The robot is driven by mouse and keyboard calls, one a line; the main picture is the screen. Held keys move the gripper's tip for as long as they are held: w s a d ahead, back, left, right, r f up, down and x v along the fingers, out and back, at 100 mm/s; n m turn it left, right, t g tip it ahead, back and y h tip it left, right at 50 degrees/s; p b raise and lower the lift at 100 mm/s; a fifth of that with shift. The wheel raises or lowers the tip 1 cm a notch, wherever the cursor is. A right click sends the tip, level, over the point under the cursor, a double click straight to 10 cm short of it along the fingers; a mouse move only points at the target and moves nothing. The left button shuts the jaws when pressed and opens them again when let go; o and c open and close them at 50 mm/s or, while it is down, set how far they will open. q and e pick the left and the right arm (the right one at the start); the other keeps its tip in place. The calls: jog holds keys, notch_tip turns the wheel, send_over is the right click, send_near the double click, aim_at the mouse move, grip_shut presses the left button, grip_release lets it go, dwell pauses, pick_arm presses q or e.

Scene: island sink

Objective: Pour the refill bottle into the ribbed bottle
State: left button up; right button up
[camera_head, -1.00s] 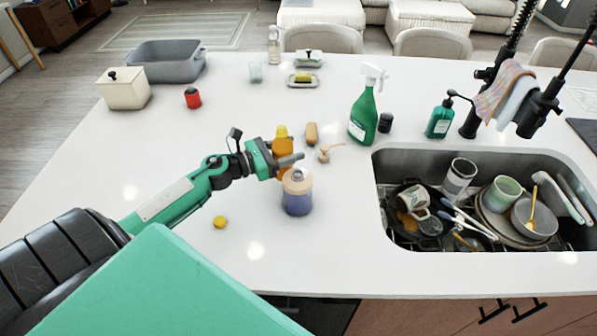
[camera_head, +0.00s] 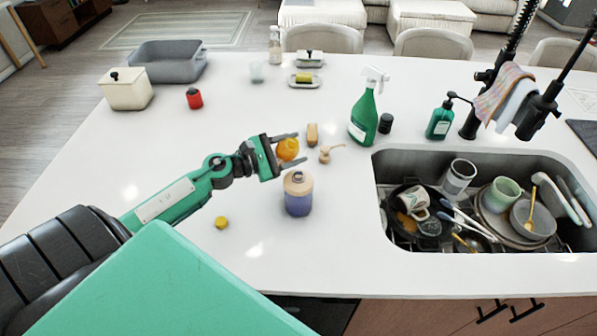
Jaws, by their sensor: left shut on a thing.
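The ribbed bottle (camera_head: 298,198), blue-purple below with a pale tan top, stands upright on the white counter left of the sink. The refill bottle (camera_head: 288,150) is orange. It is held between the fingers of my left gripper (camera_head: 291,149), just behind the ribbed bottle's top in the picture. The refill bottle is tipped, so mostly a rounded orange shape shows; its neck cannot be made out. I cannot see any liquid flowing. A yellow cap (camera_head: 221,222) lies on the counter to the left. A tan pump top (camera_head: 328,154) lies to the right. My right gripper is out of view.
The sink (camera_head: 376,180) full of dishes is at the right. A green spray bottle (camera_head: 364,118), a small dark jar (camera_head: 385,123) and a brush (camera_head: 312,134) stand or lie behind. A red jar (camera_head: 194,98) is far left. Counter around the yellow cap is clear.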

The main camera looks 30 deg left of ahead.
pick_arm(q)
jog(key=shift+s+d+r+m, duration=0.1)
jog(key=shift+r+m, duration=0.3)
jog(key=shift+r, duration=0.05)
jog(key=shift+f, duration=0.4)
jog(key=m, duration=0.1)
jog(key=m+b, duration=0.1)
jog(key=m, duration=0.1)
jog(key=shift+w+a+f+b, duration=0.25)
jog(key=shift+a+f+b, duration=0.1)
jog(key=shift+a+f, duration=0.05)
jog(key=shift+w+a+f+m, duration=0.1)
jog(key=shift+a+f+m, duration=0.1)
jog(key=shift+m, duration=0.8)
jog(key=shift+a+f+m+b, duration=0.1)
jog(key=shift+m+b, duration=0.25)
jog(key=shift+m, duration=0.35)
jog(key=shift+r+m+y, duration=0.2)
jog(key=shift+m+y, duration=0.1)
jog(key=shift+r+b, duration=0.15)
jog(key=shift+b, duration=0.25)
jog(key=shift+r+m, duration=0.15)
jog(key=shift+m, duration=0.25)
